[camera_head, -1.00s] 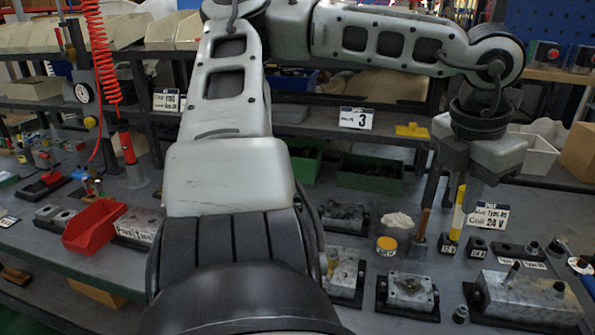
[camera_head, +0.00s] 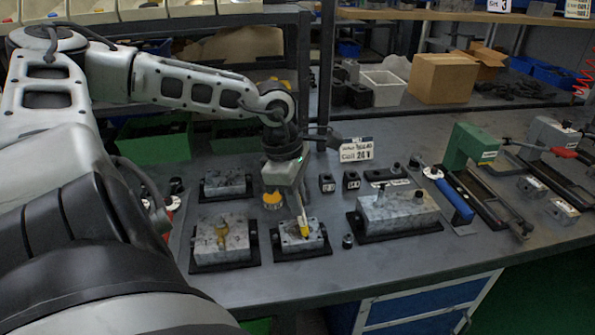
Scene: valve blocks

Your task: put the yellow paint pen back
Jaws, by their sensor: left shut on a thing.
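My left gripper (camera_head: 299,205) points down over the middle valve block (camera_head: 301,238), with its fingers shut on the yellow paint pen (camera_head: 304,228). Only the pen's yellow lower end shows below the fingers, low over the block's top face. I cannot tell whether it touches the block. Two small black holder blocks, one on the left (camera_head: 327,183) and one on the right (camera_head: 351,180), stand behind and right of the gripper; no pen shows in them. My right gripper is not in view.
A yellow jar (camera_head: 272,200) stands just left of the gripper. Other valve blocks sit at the left (camera_head: 222,242), back left (camera_head: 225,182) and right (camera_head: 398,210). A label sign (camera_head: 356,150) stands behind. Bare bench (camera_head: 330,275) lies in front.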

